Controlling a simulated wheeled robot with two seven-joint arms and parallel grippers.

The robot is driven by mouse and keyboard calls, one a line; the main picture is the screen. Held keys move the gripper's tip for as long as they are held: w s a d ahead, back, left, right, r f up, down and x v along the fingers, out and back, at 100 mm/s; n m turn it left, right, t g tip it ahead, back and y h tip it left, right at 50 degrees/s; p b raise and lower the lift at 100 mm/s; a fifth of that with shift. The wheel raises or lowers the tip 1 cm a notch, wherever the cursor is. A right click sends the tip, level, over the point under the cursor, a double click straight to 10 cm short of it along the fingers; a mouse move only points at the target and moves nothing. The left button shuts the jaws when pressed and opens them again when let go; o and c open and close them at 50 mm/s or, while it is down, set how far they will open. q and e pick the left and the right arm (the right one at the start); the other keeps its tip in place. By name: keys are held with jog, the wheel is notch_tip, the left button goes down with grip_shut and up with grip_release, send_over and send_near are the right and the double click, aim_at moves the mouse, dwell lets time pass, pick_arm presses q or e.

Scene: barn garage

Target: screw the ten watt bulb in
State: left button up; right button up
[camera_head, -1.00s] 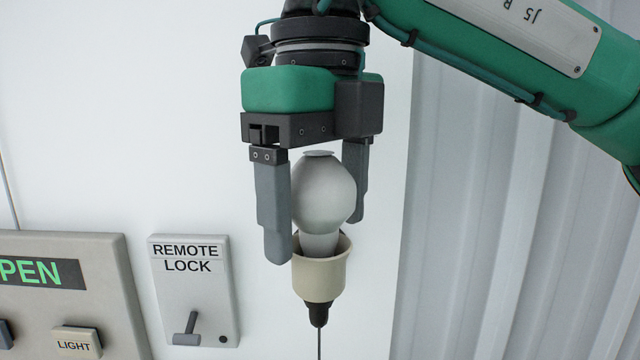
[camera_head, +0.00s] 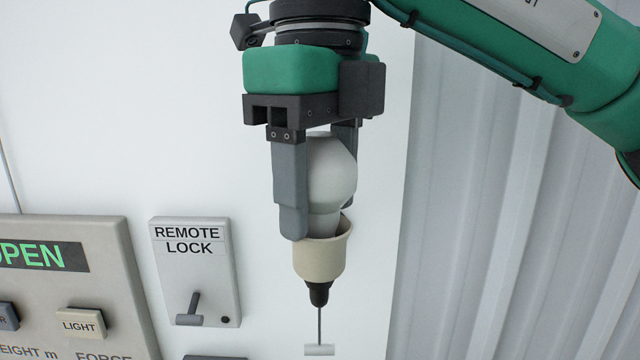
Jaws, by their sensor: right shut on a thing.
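The white bulb (camera_head: 332,174) stands upright, globe up, with its lower end inside the cream cup-shaped socket (camera_head: 321,257). My right gripper (camera_head: 318,215) comes down from above and is shut on the bulb, one finger on the left of the globe and the other mostly behind it. The bulb's base is hidden by the socket rim, so its thread cannot be seen. A wattage mark cannot be made out. My left gripper is not in view.
On the white wall at left are a remote lock box (camera_head: 195,265) with a lever and a control panel (camera_head: 110,265) with a light button. Corrugated metal (camera_head: 500,230) covers the right.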

jog(key=m+b, duration=0.1)
jog(key=m, duration=0.2)
jog(key=shift+f+b, duration=0.1)
jog(key=shift+b, duration=0.3)
jog(key=shift+m+b, duration=0.35)
jog(key=shift+m, duration=1.15)
jog(key=m+b, duration=0.1)
jog(key=m, duration=0.2)
jog(key=shift+b, duration=0.4)
jog(key=shift+m+b, duration=0.35)
jog(key=shift+m, duration=1.15)
